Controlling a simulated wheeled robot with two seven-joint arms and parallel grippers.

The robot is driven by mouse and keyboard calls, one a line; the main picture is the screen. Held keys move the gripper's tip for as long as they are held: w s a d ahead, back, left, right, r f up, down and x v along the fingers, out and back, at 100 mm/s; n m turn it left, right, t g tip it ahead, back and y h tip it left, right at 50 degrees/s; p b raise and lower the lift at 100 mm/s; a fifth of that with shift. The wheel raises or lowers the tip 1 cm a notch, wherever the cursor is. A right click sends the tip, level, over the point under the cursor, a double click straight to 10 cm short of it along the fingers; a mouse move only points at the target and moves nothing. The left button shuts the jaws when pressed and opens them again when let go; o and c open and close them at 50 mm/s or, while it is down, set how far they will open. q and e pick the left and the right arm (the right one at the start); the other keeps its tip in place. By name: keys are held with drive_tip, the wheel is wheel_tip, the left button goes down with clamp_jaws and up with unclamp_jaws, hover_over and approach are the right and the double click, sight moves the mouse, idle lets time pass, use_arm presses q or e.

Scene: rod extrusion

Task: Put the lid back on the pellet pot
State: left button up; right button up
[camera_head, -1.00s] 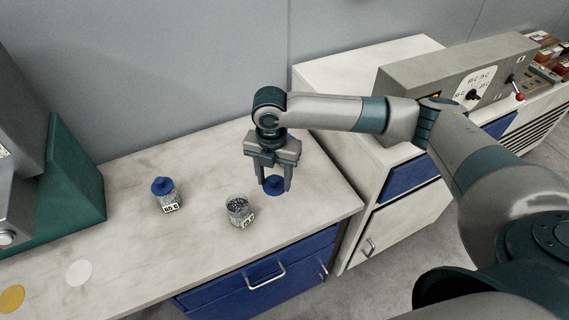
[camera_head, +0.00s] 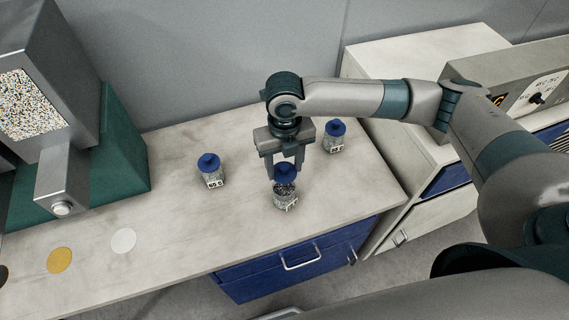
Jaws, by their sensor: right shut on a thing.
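The clear pellet pot (camera_head: 285,200) stands upright on the bench with grey pellets in it and a white label on its front. Its mouth shows below the lid. My right gripper (camera_head: 286,172) points down over this pot and is shut on the blue lid (camera_head: 285,174). The lid is just above the pot, overlapping its far rim in the picture; pellets still show under its near edge. I cannot tell whether lid and rim touch at the back. My left gripper is not in view.
One blue-lidded pot (camera_head: 211,172) stands left of the gripper and another (camera_head: 335,137) behind it to the right. A grey and green machine (camera_head: 110,150) is at left. White (camera_head: 123,241) and yellow (camera_head: 60,260) discs lie on the bench.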

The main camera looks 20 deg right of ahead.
sight(284, 187)
drive_tip(key=shift+f+b, duration=0.45)
drive_tip(key=shift+f, duration=0.05)
wheel_tip(284, 187, down, 4)
drive_tip(key=b, duration=0.3)
drive_tip(key=shift+r+b, duration=0.2)
drive_tip(key=shift+b, duration=0.2)
drive_tip(key=shift+f, duration=0.9)
drive_tip(key=shift+p, duration=0.5)
idle(0.5)
drive_tip(key=shift+f+p, duration=0.15)
drive_tip(key=shift+p, duration=0.5)
idle(1.6)
idle(0.4)
drive_tip(key=o, duration=1.6)
